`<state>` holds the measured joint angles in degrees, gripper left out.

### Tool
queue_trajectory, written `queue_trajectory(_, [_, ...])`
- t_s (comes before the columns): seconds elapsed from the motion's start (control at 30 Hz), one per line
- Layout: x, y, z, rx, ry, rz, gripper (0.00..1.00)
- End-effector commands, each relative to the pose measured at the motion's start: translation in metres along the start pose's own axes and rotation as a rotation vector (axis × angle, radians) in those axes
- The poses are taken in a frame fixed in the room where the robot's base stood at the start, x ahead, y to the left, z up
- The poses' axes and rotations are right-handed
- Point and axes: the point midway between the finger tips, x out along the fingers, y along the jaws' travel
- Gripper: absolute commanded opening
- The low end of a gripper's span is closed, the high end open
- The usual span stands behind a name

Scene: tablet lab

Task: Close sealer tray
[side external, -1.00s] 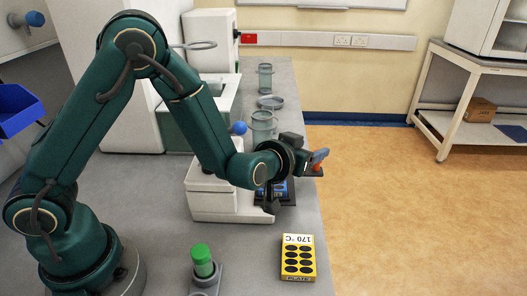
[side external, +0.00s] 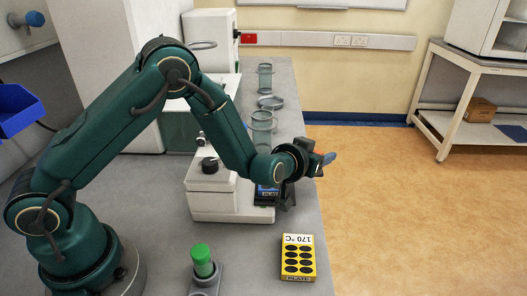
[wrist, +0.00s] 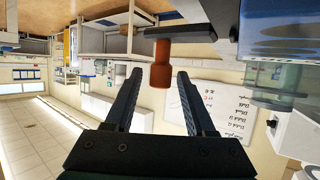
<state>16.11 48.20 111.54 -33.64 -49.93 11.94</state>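The sealer (side external: 228,203) is a white machine with a dark knob on the bench. Its dark tray shows in part under my wrist at the sealer's right side, with a blue-and-black piece (side external: 266,194) beside it; my arm hides much of it. In the wrist view an orange knob-like handle (wrist: 160,68) hangs from a dark edge, just beyond and between the fingertips. My gripper (wrist: 158,76) is open, with a gap on both sides of the handle. In the side view my gripper (side external: 326,158) is by the bench's right edge; contact there cannot be told.
A yellow block (side external: 298,262) marked 170 °C and a green-capped tube (side external: 202,260) in a grey holder stand at the front. Clear cylinders (side external: 265,77) stand farther back. The floor right of the bench is clear.

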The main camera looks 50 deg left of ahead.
Motion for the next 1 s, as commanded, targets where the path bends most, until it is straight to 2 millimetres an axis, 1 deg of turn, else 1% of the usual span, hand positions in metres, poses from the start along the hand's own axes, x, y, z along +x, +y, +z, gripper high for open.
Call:
queue_trajectory(0.03, [-0.0001,0.0000,-0.0001,0.000,0.000,0.000,0.33])
queue_trajectory(0.07, [-0.0001,0.0000,-0.0001,0.000,0.000,0.000,0.21])
queue_trajectory(0.1, [-0.0002,0.0000,-0.0002,0.000,0.000,0.000,0.06])
queue_trajectory(0.13, [-0.0002,0.0000,-0.0002,0.000,0.000,0.000,0.00])
queue_trajectory(1.0, [-0.0005,0.0005,-0.0006,0.000,0.002,0.001,0.00])
